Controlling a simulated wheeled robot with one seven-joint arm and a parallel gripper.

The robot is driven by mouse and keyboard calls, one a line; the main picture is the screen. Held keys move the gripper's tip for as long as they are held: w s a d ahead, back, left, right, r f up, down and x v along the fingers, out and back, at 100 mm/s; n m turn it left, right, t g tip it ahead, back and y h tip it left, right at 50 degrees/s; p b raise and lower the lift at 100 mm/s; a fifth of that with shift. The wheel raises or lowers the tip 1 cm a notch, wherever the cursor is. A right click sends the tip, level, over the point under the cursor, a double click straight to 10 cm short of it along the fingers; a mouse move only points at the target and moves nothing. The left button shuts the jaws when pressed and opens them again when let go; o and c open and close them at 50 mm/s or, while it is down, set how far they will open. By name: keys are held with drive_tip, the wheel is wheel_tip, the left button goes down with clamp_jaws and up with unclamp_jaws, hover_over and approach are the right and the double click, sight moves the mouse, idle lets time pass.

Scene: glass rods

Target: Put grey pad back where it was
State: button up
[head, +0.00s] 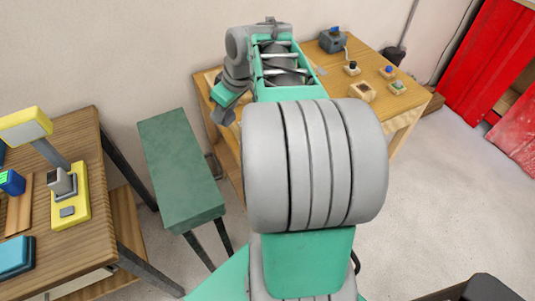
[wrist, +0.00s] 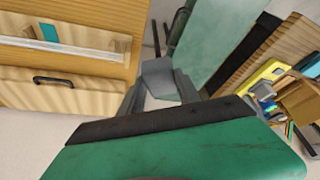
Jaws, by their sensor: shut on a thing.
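My gripper (head: 221,115) hangs beside the left edge of the wooden workbench, partly behind my own arm in the head view. In the wrist view my gripper (wrist: 158,92) is shut, with a light grey block (wrist: 158,74) between its fingertips. This looks like the grey pad, held in the air clear of any surface. Its far side is hidden. The gripper is between the wooden workbench (head: 205,82) and the green-topped bench (head: 178,155).
The left table (head: 88,135) carries a yellow stand (head: 82,205) with grey parts and blue items. The workbench holds a grey-blue device (head: 332,41) and several small wooden blocks with knobs. A drawer front (wrist: 50,90) shows in the wrist view.

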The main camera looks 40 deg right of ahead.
drive_tip(key=s+d+f+n+y+b, duration=0.1)
drive_tip(key=s+d+f+n, duration=0.15)
drive_tip(key=s+d, duration=0.65)
drive_tip(key=s+d+f+n+b, duration=0.1)
drive_tip(key=s+d+f, duration=0.2)
drive_tip(key=s+d, duration=0.55)
drive_tip(key=w+a+f, duration=0.2)
drive_tip(key=w+f, duration=0.1)
drive_tip(key=w, duration=0.1)
drive_tip(key=w+a+f+p, duration=0.1)
drive_tip(key=w+a+f, duration=0.1)
drive_tip(key=w+f, duration=0.1)
drive_tip(key=w+a+f+p, duration=0.1)
drive_tip(key=w+a+f, duration=0.1)
drive_tip(key=w+f, duration=0.2)
drive_tip(key=shift+w+a, duration=0.4)
drive_tip(key=shift+w, duration=0.15)
wheel_tip(320, 180, down, 2)
drive_tip(key=shift+f+p, duration=0.25)
drive_tip(key=shift+p, duration=0.6)
drive_tip(key=shift+d+f+b, duration=0.1)
drive_tip(key=shift+f+b, duration=0.2)
drive_tip(key=shift+f, duration=0.1)
drive_tip(key=o, duration=1.2)
drive_tip(key=shift+r, duration=0.1)
